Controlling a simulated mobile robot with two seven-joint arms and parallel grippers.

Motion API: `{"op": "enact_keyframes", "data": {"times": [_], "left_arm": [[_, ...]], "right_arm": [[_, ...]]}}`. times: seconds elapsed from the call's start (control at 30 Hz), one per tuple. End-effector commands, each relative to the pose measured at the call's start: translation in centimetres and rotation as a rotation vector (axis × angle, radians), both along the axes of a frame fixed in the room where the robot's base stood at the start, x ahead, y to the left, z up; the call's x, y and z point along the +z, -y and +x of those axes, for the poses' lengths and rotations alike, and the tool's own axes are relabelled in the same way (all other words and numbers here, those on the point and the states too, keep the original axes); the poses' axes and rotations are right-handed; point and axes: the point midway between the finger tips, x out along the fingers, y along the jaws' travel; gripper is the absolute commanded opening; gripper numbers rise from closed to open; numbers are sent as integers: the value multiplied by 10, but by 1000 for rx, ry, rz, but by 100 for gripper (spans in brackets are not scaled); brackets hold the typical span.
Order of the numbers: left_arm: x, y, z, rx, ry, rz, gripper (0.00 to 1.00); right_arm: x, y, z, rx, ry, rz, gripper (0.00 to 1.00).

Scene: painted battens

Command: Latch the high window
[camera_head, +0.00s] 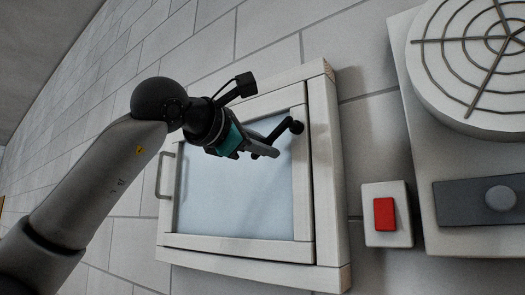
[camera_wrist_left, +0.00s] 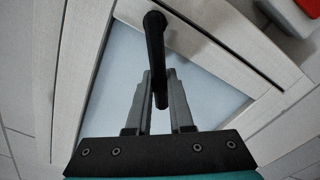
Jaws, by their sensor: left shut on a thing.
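The high window has a pale wooden outer frame (camera_head: 327,180) and an inner sash (camera_head: 303,225) around a bluish pane (camera_head: 235,195). A black latch handle (camera_head: 284,135) sits on the sash's right side and slants down and left from its knob-like end. It also shows in the left wrist view (camera_wrist_left: 155,40), reaching between the fingers. My left gripper (camera_head: 268,150) is shut on the handle, in front of the pane. Its fingers (camera_wrist_left: 161,85) are on either side of the handle. I cannot tell whether the sash sits fully flush in the frame. My right gripper is not in view.
A grey metal pull (camera_head: 162,176) is at the window's left side. Right of the window are a white box with a red switch (camera_head: 385,214) and a panel with a round fan grille (camera_head: 480,50). The wall (camera_head: 215,45) is pale block.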

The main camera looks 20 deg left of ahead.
Motion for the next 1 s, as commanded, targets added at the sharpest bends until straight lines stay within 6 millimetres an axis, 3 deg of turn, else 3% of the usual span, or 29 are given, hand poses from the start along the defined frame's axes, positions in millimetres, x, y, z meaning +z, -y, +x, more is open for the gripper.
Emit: {"op": "enact_keyframes", "data": {"times": [0.5, 1.0], "left_arm": [[-23, 21, -7, 0, -170, -457, 0], [-27, 42, -15, 0, -300, -817, 0]], "right_arm": [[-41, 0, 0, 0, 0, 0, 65], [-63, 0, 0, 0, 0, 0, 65]]}}
